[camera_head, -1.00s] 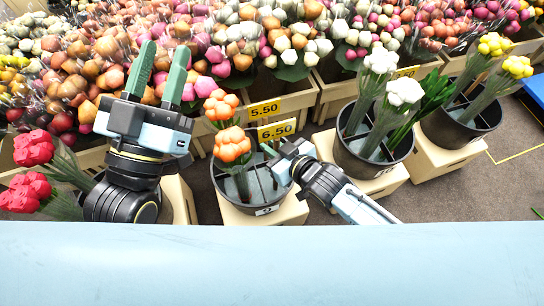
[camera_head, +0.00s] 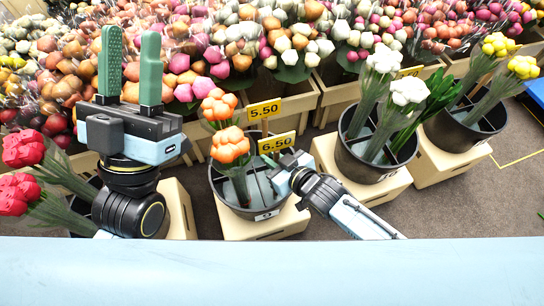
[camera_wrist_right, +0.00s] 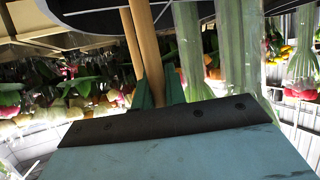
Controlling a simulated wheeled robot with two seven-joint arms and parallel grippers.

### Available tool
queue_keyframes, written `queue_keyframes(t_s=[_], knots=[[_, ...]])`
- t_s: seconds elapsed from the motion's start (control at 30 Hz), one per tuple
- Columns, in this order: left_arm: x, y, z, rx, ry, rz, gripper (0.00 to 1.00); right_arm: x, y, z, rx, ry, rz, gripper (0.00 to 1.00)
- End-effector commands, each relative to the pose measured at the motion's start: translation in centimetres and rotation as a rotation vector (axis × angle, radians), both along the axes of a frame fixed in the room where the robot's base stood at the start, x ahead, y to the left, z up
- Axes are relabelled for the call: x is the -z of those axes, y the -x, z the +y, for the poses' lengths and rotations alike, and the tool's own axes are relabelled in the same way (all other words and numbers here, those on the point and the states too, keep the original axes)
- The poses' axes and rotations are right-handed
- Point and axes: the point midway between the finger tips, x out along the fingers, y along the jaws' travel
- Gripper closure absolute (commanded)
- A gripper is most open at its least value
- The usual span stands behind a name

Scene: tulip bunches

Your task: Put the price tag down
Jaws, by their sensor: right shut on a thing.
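The yellow price tag marked 6.50 (camera_head: 277,142) stands upright at the back right of the black bucket (camera_head: 254,211) with orange tulips (camera_head: 229,146). My right gripper (camera_head: 271,168) is over the bucket's right side, just below the tag. In the right wrist view its green fingers (camera_wrist_right: 158,92) are shut on the tag's wooden stick (camera_wrist_right: 140,35). The stick's lower end is hidden, so I cannot tell whether it touches the bucket. My left gripper (camera_head: 130,50) is open and empty, fingers up, left of the orange tulips.
Another yellow tag, 5.50 (camera_head: 264,110), is on the wooden crates behind. A bucket with white tulips (camera_head: 377,172) stands to the right, and one with yellow tulips (camera_head: 465,130) beyond it. Red tulips (camera_head: 22,170) are at the left. A pale blue surface (camera_head: 270,272) crosses the front.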

Motion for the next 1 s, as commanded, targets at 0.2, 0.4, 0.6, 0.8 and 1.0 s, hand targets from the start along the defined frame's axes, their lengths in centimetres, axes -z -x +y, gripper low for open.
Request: queue_keyframes(t_s=[0.2, 0.4, 0.6, 0.8, 1.0], knots=[[0.0, 0.1, 0.0, 0.000, 0.003, -0.010, 0.64, 0.2, 0.0, 0.0, 0.000, 0.001, 0.001, 0.68], [0.0, 0.1, 0.0, -0.001, 0.002, -0.010, 0.64, 0.2, 0.0, 0.0, 0.000, 0.001, 0.001, 0.65], [-0.1, -0.1, 0.0, 0.000, -0.001, 0.003, 0.64, -0.3, 0.0, 0.0, 0.000, 0.000, 0.000, 0.65], [0.4, -1.4, -0.4, 0.002, -0.043, 0.147, 0.64, -1.2, 1.6, -1.4, 0.001, 0.002, 0.002, 0.65], [1.8, -2.9, -0.8, 0.002, -0.102, 0.344, 0.64, -2.4, 3.8, -3.2, 0.001, 0.002, 0.002, 0.65]])
